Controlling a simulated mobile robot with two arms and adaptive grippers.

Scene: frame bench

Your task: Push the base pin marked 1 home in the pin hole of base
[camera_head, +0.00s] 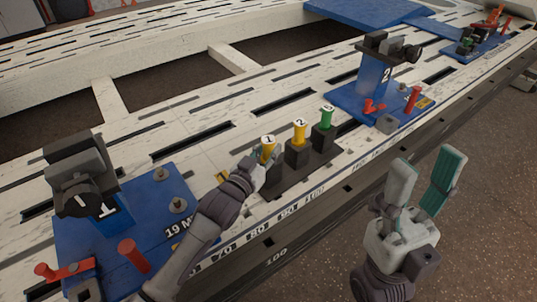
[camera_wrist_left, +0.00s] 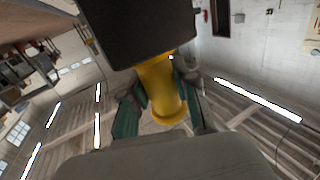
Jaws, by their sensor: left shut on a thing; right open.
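The yellow base pin marked 1 (camera_head: 268,143) stands upright at the near-left end of a black pin rack (camera_head: 290,180). My left gripper (camera_head: 262,160) is shut on this pin. In the left wrist view the green-padded fingers (camera_wrist_left: 160,112) are on either side of the yellow pin (camera_wrist_left: 158,80), whose far end meets a dark block (camera_wrist_left: 135,30). The blue base marked 1 (camera_head: 140,205) lies at the left, with grey round bosses (camera_head: 178,204) on it; I cannot tell which is the pin hole. My right gripper (camera_head: 428,185) is open and empty at the right, beyond the bench edge.
A yellow pin marked 2 (camera_head: 299,132) and a green pin marked 3 (camera_head: 327,116) stand in the rack. A red handle (camera_head: 133,255) and a dark clamp (camera_head: 78,175) rise from base 1. Another blue base marked 2 (camera_head: 350,98) is farther right. The bench top is slotted.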

